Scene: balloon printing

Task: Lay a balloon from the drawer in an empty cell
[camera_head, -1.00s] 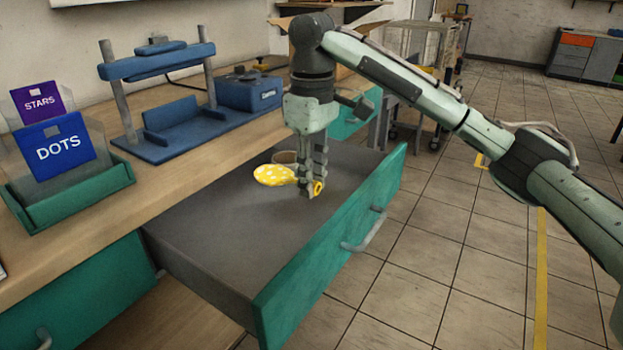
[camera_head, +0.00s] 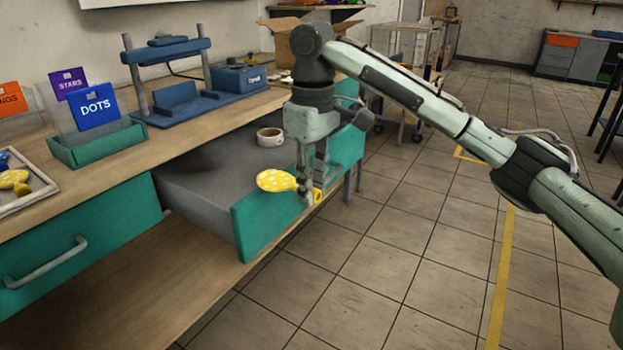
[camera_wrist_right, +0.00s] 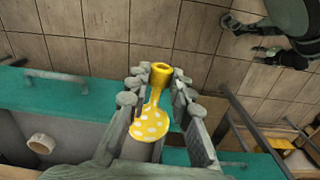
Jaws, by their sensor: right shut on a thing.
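My right gripper (camera_head: 311,196) is shut on a yellow balloon with white dots (camera_head: 275,181). In the right wrist view the balloon (camera_wrist_right: 150,124) sits between the fingers (camera_wrist_right: 154,92), its neck pointing away and its round body toward the palm. In the head view the gripper holds it above the front edge of the open drawer (camera_head: 215,178). A tray (camera_head: 45,190) at the left edge of the head view holds yellow and blue balloons; only part of it shows, so I cannot tell which cells are empty. My left gripper is out of view.
A roll of tape (camera_head: 269,137) lies in the drawer. On the bench stand a green holder with STARS and DOTS cards (camera_head: 97,146), a blue press (camera_head: 178,95) and a blue box (camera_head: 239,78). The floor (camera_head: 400,270) to the right is clear.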

